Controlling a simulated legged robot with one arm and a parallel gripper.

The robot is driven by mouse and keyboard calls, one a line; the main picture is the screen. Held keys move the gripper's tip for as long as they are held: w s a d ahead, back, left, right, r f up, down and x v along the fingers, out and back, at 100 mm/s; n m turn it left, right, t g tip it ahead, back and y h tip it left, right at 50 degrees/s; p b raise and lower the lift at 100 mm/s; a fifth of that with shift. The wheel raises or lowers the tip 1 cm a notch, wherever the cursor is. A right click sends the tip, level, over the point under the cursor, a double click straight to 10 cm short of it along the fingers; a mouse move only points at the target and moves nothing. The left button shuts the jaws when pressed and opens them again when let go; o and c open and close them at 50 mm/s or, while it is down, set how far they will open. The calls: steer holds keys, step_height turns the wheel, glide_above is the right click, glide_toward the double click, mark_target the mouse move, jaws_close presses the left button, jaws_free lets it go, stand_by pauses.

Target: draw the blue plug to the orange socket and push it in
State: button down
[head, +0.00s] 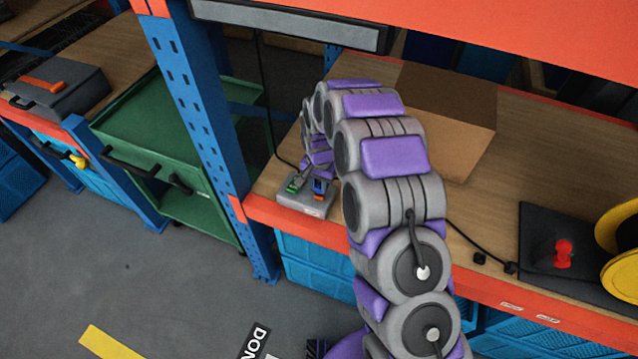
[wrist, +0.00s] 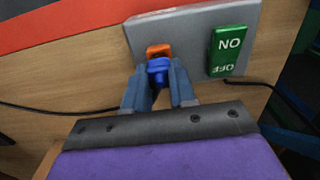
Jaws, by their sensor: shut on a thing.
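In the wrist view my gripper (wrist: 160,80) is shut on the blue plug (wrist: 158,71), with a blue-grey finger on each side. The plug lies right against the orange socket (wrist: 158,49) on a grey box (wrist: 190,38); I cannot tell how deep it sits. In the head view the grey box (head: 305,198) stands at the front edge of the wooden bench, with the blue plug (head: 319,187) small on it. A bit of orange shows beside the plug. My arm hides much of that area.
A green switch with lettering (wrist: 226,50) is on the grey box, right of the socket. Black cords run over the bench (head: 460,190). A cardboard box (head: 440,120) stands behind my arm. A blue upright (head: 200,110) is left of the box. A black plate with a red knob (head: 562,253) lies right.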

steer(key=shift+f, duration=0.25)
steer(key=shift+f, duration=0.35)
steer(key=shift+f, duration=0.1)
steer(key=c, duration=0.8)
jaws_free()
steer(key=shift+c, duration=0.2)
steer(key=shift+o, duration=0.3)
steer(key=o, duration=0.4)
